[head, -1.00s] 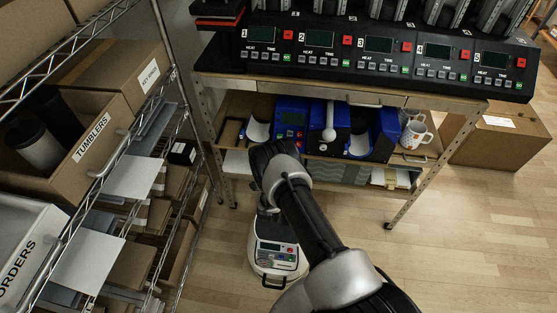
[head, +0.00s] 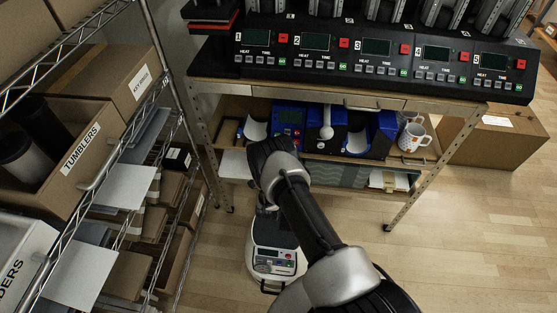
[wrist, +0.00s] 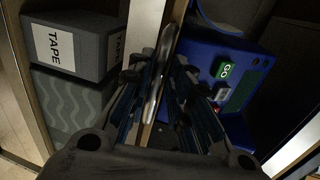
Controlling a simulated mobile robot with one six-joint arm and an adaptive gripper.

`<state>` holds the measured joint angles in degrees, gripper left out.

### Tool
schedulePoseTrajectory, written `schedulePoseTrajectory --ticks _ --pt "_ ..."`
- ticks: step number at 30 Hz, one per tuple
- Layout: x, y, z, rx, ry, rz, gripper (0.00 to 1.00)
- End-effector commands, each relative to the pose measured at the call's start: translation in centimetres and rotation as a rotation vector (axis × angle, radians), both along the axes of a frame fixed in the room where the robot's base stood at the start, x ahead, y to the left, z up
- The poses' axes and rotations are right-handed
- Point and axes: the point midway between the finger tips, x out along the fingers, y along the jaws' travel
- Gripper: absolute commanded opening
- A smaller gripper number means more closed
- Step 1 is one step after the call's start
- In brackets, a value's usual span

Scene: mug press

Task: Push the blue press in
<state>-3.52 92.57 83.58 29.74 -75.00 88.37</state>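The blue press (head: 289,121) stands on the shelf under the worktop in the head view, with a small screen panel at its left and a pale-knobbed lever (head: 326,132) in the middle. The arm covers part of the shelf in front of it. In the wrist view the blue press (wrist: 245,55) is at the right, with a green GO button facing me. My gripper (wrist: 162,66) has its two fingertips apart, left of the GO button. A shiny metal bar (wrist: 158,85) shows between the fingers; I cannot tell whether they touch it. In the head view the fingers are hidden.
Mugs (head: 413,137) stand at the right of the shelf. A grey TAPE box (wrist: 75,47) is at the left in the wrist view. A wire rack (head: 95,175) with boxes stands at the left. A cardboard box (head: 495,138) is at the right. Floor in front right is clear.

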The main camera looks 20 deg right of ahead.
Motion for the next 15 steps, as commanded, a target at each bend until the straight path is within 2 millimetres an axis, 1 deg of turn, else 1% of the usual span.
schedulePoseTrajectory --ticks 1,3,12,15 --pt "-0.05 0.0 -0.08 0.0 0.002 0.0 0.24" --pt "-0.09 0.0 -0.14 0.0 0.003 0.0 0.29" --pt "-0.21 0.04 -0.25 0.001 0.006 0.0 0.29" --pt "-0.68 0.34 -0.18 0.001 0.007 0.002 0.29"
